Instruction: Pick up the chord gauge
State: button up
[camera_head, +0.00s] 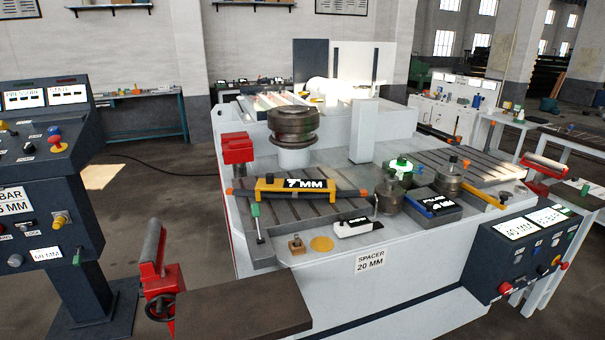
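A yellow gauge body with a white-on-black "7 MM" display (296,187) is likely the chord gauge. It lies along a dark bar with orange ends (350,193) on the slotted machine bed (290,212). I cannot tell whether its feet touch the bar. My gripper is not in view.
A red block (237,149) stands left of the gauge and a dark roller (293,121) behind it. Metal rollers (388,194) and a dark display box (434,204) stand right. A white device (357,226) lies in front. A control console (45,170) stands at left.

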aim_at(270, 183)
jog(key=i+j, duration=0.15)
jog(key=i, duration=0.35)
jog(key=i+j, duration=0.15)
jog(key=i, duration=0.4)
jog(key=i+j+u, duration=0.1)
jog(key=i, duration=0.4)
